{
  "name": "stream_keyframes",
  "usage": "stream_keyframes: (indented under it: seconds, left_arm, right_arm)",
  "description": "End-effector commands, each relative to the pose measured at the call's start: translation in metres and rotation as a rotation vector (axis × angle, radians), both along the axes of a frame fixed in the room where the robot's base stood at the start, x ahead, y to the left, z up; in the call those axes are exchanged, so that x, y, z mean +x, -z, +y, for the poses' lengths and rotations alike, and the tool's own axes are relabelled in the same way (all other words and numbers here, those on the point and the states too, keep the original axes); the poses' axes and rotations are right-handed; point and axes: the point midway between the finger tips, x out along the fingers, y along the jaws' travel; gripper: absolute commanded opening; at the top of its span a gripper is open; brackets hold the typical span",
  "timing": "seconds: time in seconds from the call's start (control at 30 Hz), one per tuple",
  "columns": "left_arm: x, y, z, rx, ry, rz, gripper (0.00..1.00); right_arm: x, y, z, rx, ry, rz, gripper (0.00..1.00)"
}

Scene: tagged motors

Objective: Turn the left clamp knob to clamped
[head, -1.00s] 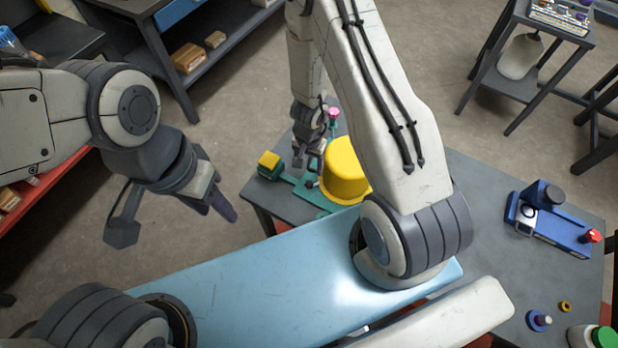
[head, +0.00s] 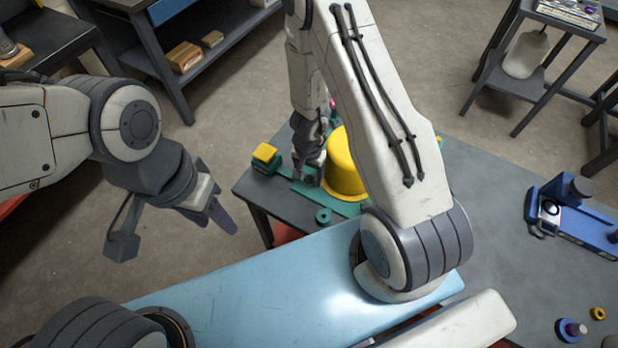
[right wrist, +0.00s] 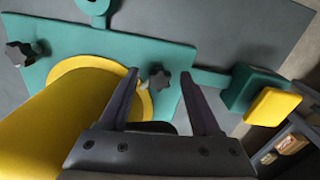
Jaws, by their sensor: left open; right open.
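The teal fixture (head: 346,209) holds a yellow cylinder (head: 345,165) on the dark table; it also shows in the right wrist view (right wrist: 178,57). A black star-shaped clamp knob (right wrist: 158,77) sits beside the yellow cylinder, on the side toward the yellow-topped block, the left side in the head view. My right gripper (right wrist: 160,76) is open, with its fingers on either side of this knob; I cannot tell if they touch it. A second black knob (right wrist: 20,54) is at the plate's other end. My left gripper (head: 216,212) is open and empty, off the table's left side.
A yellow-topped teal block (head: 265,156) sits at the table's left corner. A teal ring (head: 323,216) is on the fixture's near side. A blue device (head: 575,222) and a blue knob-like part (head: 571,330) are at right. The table's middle right is clear.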

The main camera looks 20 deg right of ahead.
Motion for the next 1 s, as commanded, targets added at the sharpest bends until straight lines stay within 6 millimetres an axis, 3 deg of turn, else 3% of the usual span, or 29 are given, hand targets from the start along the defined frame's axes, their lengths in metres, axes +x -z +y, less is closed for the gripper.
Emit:
stream_keyframes:
  seconds: [0.23,0.4,1.0]
  left_arm:
    - [0.0001,-0.0002,0.0000,0.000,0.000,0.000,0.47]
    - [0.0001,-0.0002,0.0000,0.000,0.000,0.000,0.47]
    - [0.0000,-0.0030,0.0000,0.000,0.000,0.000,0.47]
  right_arm:
    - [0.0001,-0.0003,-0.0001,0.000,0.000,0.000,0.65]
    - [0.0001,-0.0002,-0.0001,0.000,0.001,0.000,0.00]
    - [0.0008,-0.0004,0.0000,-0.001,0.134,0.001,0.00]
